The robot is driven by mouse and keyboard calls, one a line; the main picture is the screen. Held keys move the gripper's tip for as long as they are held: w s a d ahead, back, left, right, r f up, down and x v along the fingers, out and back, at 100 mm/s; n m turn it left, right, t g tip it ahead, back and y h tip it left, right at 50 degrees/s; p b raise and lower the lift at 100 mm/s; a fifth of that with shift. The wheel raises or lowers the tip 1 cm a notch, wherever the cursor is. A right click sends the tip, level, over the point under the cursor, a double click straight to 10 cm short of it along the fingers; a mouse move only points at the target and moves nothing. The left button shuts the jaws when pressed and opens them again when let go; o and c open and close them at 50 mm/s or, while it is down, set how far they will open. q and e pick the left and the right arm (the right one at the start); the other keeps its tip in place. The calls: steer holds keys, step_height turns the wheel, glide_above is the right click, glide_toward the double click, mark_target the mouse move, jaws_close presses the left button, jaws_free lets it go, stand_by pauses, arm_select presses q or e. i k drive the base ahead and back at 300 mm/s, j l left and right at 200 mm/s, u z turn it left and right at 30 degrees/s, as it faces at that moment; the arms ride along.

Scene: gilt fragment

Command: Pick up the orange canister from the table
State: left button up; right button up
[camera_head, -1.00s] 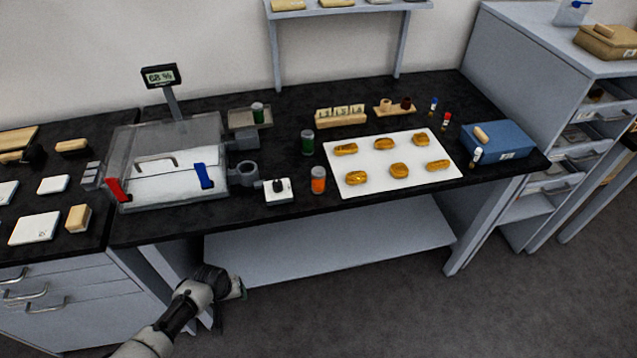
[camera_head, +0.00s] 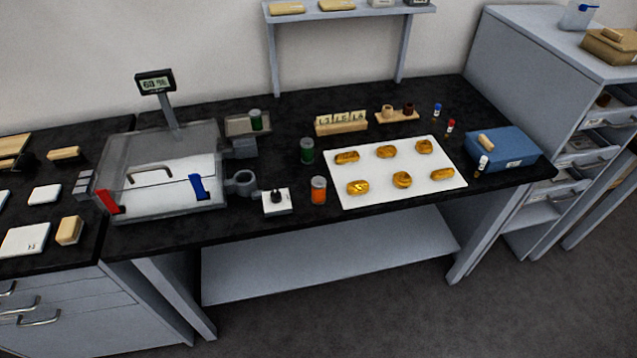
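The orange canister (camera_head: 318,191) stands upright on the black table (camera_head: 250,231), close to its front edge. It has a pale grey top. It stands between a small white block with a black knob (camera_head: 276,201) on its left and the white mat (camera_head: 344,198) on its right, and nothing touches it. Neither my left nor my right gripper shows in the head view.
A green canister (camera_head: 307,152) stands just behind the orange one. Several golden pieces (camera_head: 402,180) lie on the mat. A clear-lidded box (camera_head: 160,185) with a display fills the table's left, and a blue box (camera_head: 503,147) its right. The floor in front is clear.

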mark_target(318, 183)
steer(key=i+j, duration=0.1)
steer(key=i, duration=0.75)
